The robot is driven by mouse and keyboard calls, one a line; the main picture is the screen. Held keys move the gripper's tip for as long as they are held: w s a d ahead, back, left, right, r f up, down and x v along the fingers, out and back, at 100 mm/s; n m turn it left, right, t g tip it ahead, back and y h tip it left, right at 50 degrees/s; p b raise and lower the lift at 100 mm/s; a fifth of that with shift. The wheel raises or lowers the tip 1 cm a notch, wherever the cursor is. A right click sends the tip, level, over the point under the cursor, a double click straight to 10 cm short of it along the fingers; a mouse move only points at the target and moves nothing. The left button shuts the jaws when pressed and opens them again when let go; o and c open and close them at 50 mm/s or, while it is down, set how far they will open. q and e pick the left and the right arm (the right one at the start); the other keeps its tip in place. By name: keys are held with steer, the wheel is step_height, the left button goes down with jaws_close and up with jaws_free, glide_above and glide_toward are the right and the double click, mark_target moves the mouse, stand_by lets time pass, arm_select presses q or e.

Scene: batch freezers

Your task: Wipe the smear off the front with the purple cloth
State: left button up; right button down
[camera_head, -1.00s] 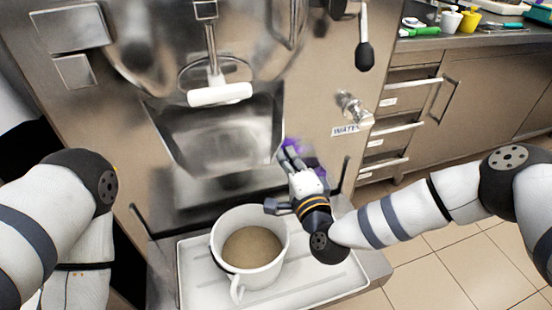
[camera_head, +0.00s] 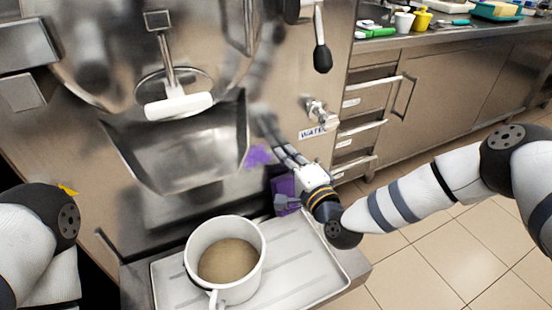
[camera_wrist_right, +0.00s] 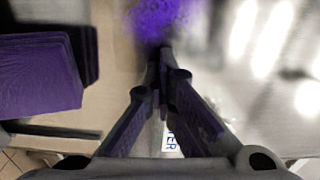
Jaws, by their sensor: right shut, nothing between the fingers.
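The purple smear (camera_head: 257,156) is on the machine's steel front, right of the metal chute. It also shows blurred at the top of the right wrist view (camera_wrist_right: 155,18). The purple cloth (camera_head: 284,190) is below the smear and to its right, partly hidden by my right gripper. In the right wrist view, the cloth (camera_wrist_right: 40,75) is a folded block at the left, by a dark holder, apart from the fingers. My right gripper (camera_head: 274,138) is shut and empty close to the front, just right of the smear; its fingertips (camera_wrist_right: 163,58) meet. My left gripper is out of view.
A white pot (camera_head: 195,262) of brown liquid stands on the white tray (camera_head: 305,275) under the chute. A water tap (camera_head: 318,110) sticks out above my right gripper. A black-knobbed lever (camera_head: 322,58) hangs higher. A counter with drawers (camera_head: 362,128) is at the right.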

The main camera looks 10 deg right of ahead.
mark_target(267, 153)
steer(key=shift+s+a, duration=0.35)
steer(key=shift+a, duration=0.5)
steer(key=shift+s+a, duration=0.3)
steer(key=shift+a, duration=0.55)
steer(key=shift+s+a, duration=0.35)
steer(key=shift+a, duration=0.8)
steer(key=shift+s+a, duration=0.35)
steer(key=shift+a, duration=0.8)
steer(key=shift+s+a, duration=0.35)
steer(key=shift+a, duration=0.8)
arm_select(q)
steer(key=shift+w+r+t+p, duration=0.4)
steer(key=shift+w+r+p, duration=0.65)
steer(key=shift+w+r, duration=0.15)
arm_select(e)
steer(key=v, duration=0.6)
steer(key=shift+d, duration=0.1)
steer(key=shift+s, duration=0.1)
